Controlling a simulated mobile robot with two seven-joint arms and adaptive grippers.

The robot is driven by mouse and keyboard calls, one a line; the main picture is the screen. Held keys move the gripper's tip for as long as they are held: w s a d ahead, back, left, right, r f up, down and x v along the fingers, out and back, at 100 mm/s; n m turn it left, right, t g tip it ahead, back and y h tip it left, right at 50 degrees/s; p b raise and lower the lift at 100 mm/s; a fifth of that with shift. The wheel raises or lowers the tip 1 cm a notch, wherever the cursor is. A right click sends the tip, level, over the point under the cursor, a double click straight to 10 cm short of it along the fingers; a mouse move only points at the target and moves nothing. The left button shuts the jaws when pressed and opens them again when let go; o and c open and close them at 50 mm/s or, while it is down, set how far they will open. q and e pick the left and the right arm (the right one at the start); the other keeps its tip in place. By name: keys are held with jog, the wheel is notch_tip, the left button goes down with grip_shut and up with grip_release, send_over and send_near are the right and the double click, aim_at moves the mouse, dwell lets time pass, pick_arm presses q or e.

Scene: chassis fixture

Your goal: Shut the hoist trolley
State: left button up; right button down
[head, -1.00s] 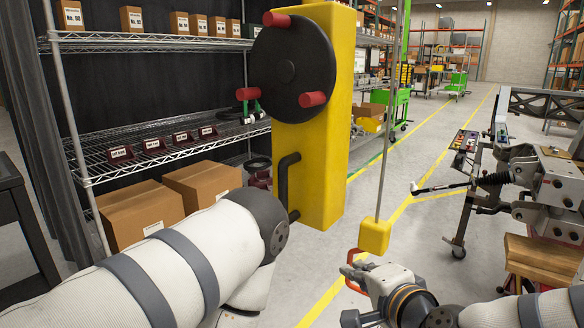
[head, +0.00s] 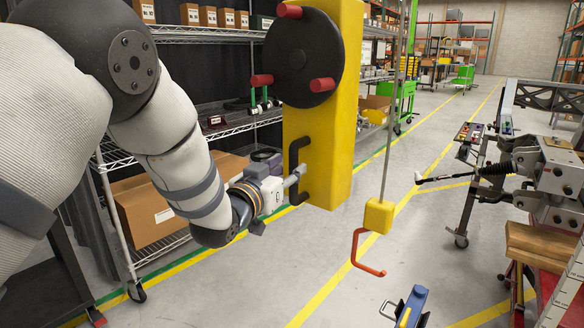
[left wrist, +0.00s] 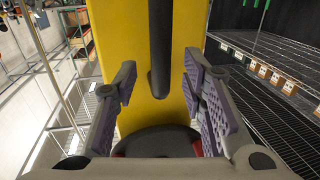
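The hoist trolley (head: 335,130) is a tall yellow block with a black disc (head: 299,60) bearing red knobs on its face. A black bar handle (head: 293,158) is fixed low on its left side. My left gripper (head: 297,177) is at this handle, reaching in from the left. In the left wrist view the fingers of my left gripper (left wrist: 160,75) are spread apart, with the black handle (left wrist: 160,45) between them and the yellow face behind; contact cannot be told. My right gripper is not in view.
A yellow weight (head: 378,216) with a red hook (head: 362,258) hangs on a cable right of the trolley. Wire shelving (head: 225,128) with boxes (head: 150,212) stands behind my left arm. A metal fixture (head: 560,185) is at the right. Floor between is mostly clear.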

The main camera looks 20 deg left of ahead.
aim_at(292, 165)
pick_arm(q)
jog(key=w, duration=0.4)
jog(key=shift+d, duration=0.3)
grip_shut()
jog(key=shift+w+a, duration=0.15)
jog(key=shift+a, duration=0.6)
jog(key=shift+c, duration=1.5)
grip_release()
jog(key=o, duration=0.3)
jog(key=shift+w+a, duration=0.1)
jog(key=shift+a, duration=0.05)
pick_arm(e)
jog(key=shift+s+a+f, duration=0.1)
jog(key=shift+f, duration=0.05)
